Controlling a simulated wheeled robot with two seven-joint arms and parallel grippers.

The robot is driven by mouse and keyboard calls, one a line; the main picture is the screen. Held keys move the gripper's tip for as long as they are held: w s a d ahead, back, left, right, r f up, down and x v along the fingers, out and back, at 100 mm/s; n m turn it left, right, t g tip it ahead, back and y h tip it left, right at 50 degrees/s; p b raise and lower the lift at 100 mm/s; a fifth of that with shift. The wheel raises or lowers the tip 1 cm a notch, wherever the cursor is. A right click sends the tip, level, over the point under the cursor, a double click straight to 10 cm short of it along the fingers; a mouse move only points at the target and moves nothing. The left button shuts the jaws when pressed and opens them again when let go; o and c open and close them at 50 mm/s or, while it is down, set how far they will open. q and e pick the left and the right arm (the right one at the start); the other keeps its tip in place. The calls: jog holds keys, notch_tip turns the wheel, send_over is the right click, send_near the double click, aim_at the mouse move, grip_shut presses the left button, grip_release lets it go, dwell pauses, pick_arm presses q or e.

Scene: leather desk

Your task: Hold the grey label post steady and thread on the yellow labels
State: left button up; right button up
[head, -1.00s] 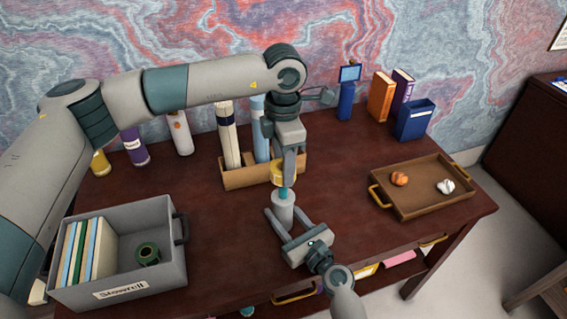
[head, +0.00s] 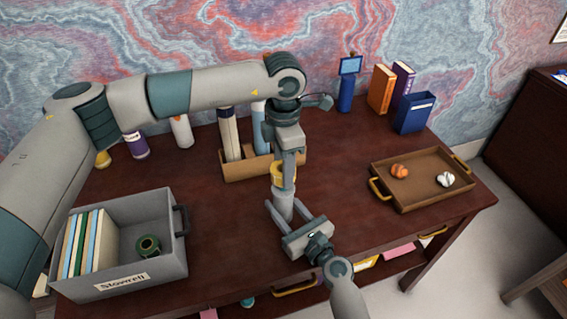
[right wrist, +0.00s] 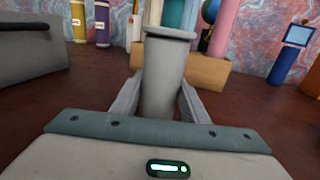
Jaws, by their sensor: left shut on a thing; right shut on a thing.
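The grey label post (head: 283,207) stands upright near the middle of the desk, and its grey body fills the centre of the right wrist view (right wrist: 163,75). My right gripper (head: 290,216) is shut on the post low down, with one finger on each side. My left gripper (head: 284,163) comes from above and is shut on a yellow label (head: 284,181).
A grey box (head: 178,268) with books and a green roll stands at front left. A wooden tray (head: 408,205) with two small balls is at right. A wooden holder (head: 240,172) with tall rolls stands behind the post. Blue and orange upright things line the back right.

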pick_arm(q)
jog(key=shift+f, duration=1.2)
jog(key=shift+f, duration=0.1)
jog(key=o, duration=1.2)
notch_tip(320, 180, up, 12)
dwell(0.4)
